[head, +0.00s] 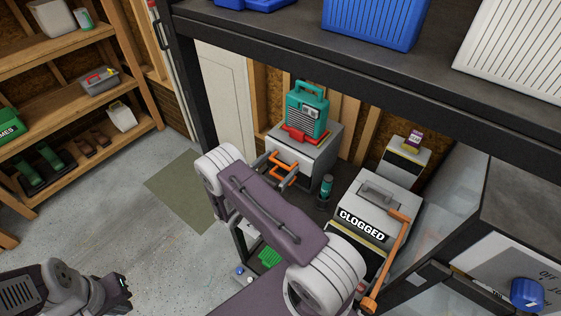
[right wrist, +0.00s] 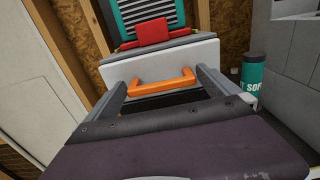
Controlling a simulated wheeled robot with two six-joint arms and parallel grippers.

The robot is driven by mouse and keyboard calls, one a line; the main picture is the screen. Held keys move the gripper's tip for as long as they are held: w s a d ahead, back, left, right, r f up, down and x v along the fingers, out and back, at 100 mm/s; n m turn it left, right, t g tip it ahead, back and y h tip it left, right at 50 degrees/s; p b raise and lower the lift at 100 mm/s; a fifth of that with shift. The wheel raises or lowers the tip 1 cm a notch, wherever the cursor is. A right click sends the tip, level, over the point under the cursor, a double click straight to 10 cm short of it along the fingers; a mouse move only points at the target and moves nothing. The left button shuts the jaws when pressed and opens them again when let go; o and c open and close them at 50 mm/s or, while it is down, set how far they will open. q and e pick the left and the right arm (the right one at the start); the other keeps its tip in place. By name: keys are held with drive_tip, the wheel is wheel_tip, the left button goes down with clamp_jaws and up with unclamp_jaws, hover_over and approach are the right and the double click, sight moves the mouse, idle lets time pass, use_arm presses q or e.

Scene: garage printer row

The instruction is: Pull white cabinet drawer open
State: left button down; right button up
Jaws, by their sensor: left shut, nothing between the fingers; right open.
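The white drawer front (right wrist: 190,56) with its orange handle (right wrist: 160,83) faces me in the right wrist view. It belongs to a grey-topped cabinet, which also shows in the head view (head: 318,142). I cannot tell whether the drawer stands slightly out. My right gripper (right wrist: 163,90) is open, with one grey finger on each side of the handle; contact is not clear. In the head view my purple right arm partly hides the cabinet's lower part. My left gripper (head: 124,291) is shut and empty at the lower left, far from the cabinet.
A teal case (head: 307,110) and a red item (head: 304,135) stand on the cabinet. A teal bottle (head: 325,187) is beside it. A box marked CLOGGED (head: 380,205) stands to the right. A dark shelf (head: 380,75) hangs overhead. Floor at left is clear.

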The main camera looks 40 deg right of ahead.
drive_tip(key=shift+w+d, duration=0.1)
drive_tip(key=shift+d, duration=0.35)
drive_tip(key=c, duration=1.8)
drive_tip(key=v, duration=1.1)
drive_tip(key=shift+a+b, duration=0.15)
drive_tip(key=shift+b, duration=0.25)
drive_tip(key=shift+r, duration=0.1)
drive_tip(key=o, duration=1.8)
